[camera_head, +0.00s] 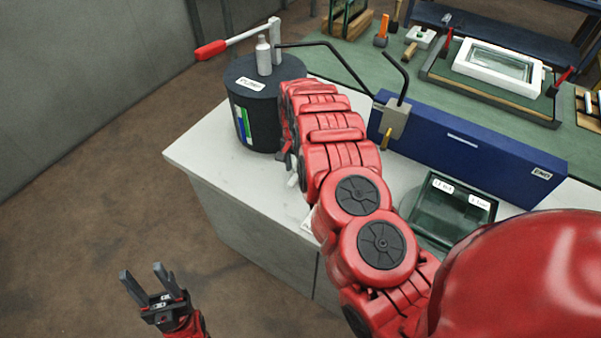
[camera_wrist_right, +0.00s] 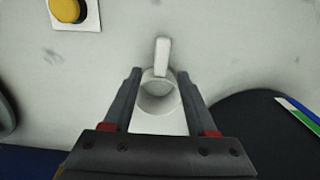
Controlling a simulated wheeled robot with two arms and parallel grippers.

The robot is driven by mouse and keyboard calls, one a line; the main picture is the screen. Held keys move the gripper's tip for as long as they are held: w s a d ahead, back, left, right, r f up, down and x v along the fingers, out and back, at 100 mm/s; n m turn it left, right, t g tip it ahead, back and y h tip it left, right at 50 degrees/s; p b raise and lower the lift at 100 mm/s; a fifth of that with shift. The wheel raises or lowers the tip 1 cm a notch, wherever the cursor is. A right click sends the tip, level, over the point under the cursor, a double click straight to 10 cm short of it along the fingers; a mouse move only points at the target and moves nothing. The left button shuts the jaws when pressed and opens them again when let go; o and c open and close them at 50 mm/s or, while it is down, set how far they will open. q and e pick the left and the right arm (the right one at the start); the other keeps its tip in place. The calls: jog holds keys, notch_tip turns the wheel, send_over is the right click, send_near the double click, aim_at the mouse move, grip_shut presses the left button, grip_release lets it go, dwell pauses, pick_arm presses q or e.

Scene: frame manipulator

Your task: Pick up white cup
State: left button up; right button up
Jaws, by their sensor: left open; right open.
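The white cup (camera_wrist_right: 158,98) stands on the white tabletop in the right wrist view, seen from above, with its handle pointing up the picture. My right gripper (camera_wrist_right: 159,74) is open, with one finger on each side of the cup; I cannot tell whether they touch it. In the head view my right arm hides most of the cup and the right gripper (camera_head: 286,160). My left gripper (camera_head: 142,270) is open and empty, low over the brown floor, left of and away from the table.
A dark pump canister (camera_head: 258,110) with a red-handled lever (camera_head: 212,49) stands beside the right gripper. A blue box (camera_head: 470,145) and glass panes (camera_head: 452,212) are to the right on the table (camera_head: 230,185). A yellow button (camera_wrist_right: 66,9) is beyond the cup.

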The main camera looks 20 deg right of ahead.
aim_at(296, 175)
jog(key=shift+f+p, duration=0.7)
jog(key=shift+f, duration=1.3)
grip_shut()
